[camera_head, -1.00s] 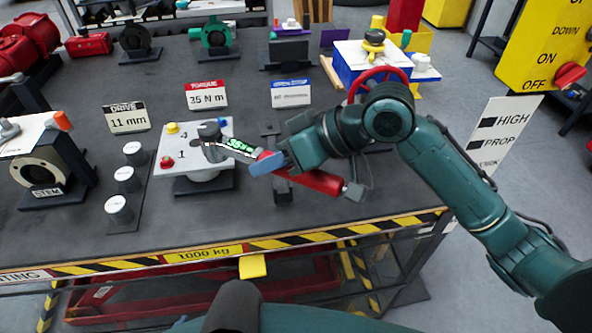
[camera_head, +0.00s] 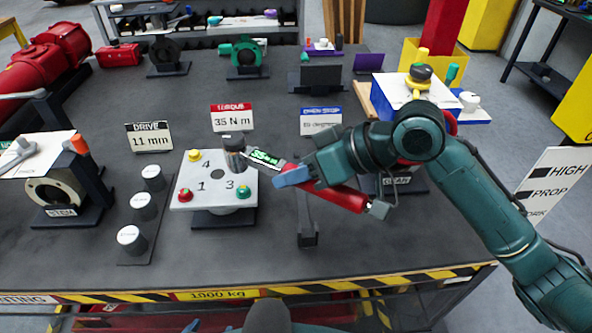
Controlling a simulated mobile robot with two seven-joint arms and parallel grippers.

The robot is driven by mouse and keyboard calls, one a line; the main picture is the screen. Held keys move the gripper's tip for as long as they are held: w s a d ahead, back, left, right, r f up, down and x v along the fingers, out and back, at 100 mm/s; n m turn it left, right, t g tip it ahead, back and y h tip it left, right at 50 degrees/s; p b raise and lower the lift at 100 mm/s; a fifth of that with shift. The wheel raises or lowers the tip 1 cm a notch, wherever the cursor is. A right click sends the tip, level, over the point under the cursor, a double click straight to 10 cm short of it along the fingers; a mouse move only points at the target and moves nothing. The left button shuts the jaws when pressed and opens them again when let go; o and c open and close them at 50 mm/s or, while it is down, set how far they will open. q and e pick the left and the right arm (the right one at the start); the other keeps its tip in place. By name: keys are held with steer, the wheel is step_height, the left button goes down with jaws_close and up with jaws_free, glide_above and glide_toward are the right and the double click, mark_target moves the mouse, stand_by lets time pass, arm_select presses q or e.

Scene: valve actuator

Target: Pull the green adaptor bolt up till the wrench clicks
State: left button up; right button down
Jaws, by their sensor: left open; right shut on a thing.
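The torque wrench has a red handle (camera_head: 338,195), a lit green display (camera_head: 265,157) and a dark socket head (camera_head: 234,150). My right gripper (camera_head: 291,177), with blue fingers, is shut on the wrench near the display end. The green adaptor bolt (camera_head: 243,192) stands at the plate's front right corner by the 3. The socket head appears behind and above it, apart from it, over the back right corner; its exact height is unclear. The light plate (camera_head: 203,201) also carries a yellow bolt (camera_head: 195,155) and a red bolt (camera_head: 185,195). My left gripper is not seen.
Several grey sockets (camera_head: 142,207) stand in a rack left of the plate. The STEM fixture (camera_head: 65,195) is farther left. A dark stand (camera_head: 308,238) is under the wrench. Sign cards (camera_head: 233,118) stand behind. The bench front edge (camera_head: 225,295) is striped.

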steer(key=shift+f+b, duration=0.45)
steer(key=shift+f, duration=0.45)
arm_select(q)
steer(key=shift+w+d+f+b, duration=0.1)
steer(key=shift+f+b, duration=0.2)
steer(key=shift+b, duration=0.25)
arm_select(e)
steer(key=shift+f, duration=1.4)
arm_select(q)
steer(key=shift+r, duration=0.15)
steer(key=shift+w+r+p, duration=0.25)
steer(key=shift+r+p, duration=0.2)
steer(key=shift+p, duration=0.05)
steer(key=shift+s+r+p, duration=0.15)
steer(key=shift+r+p, duration=0.1)
steer(key=shift+p, duration=0.1)
arm_select(e)
steer(key=shift+r, duration=0.1)
arm_select(q)
steer(key=shift+s, duration=0.15)
steer(key=shift+r, duration=0.1)
steer(key=shift+w+r, duration=0.3)
